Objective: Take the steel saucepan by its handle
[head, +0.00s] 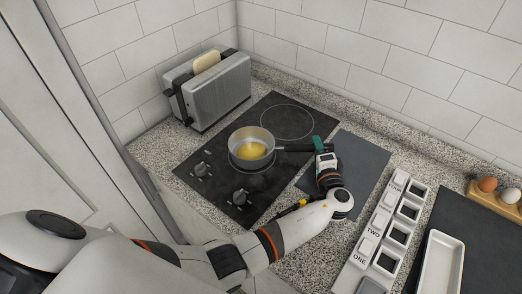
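The steel saucepan (251,145) stands upright on the black cooktop, with something yellow in it. Its dark handle (292,148) points right, toward the slate-grey mat. My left gripper (319,144), with teal fingertips, is at the outer part of the handle. The fingertips overlap the handle in the head view, and the gripper body hides part of it. I cannot tell whether the fingers are closed on it or only around it. My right gripper is not in view.
The black cooktop (205,186) has two knobs at its front left. A toaster (212,92) with bread stands behind it. A grey mat (362,160) lies right. Labelled switches (369,245), a white tray (443,265) and an egg holder (490,199) are farther right.

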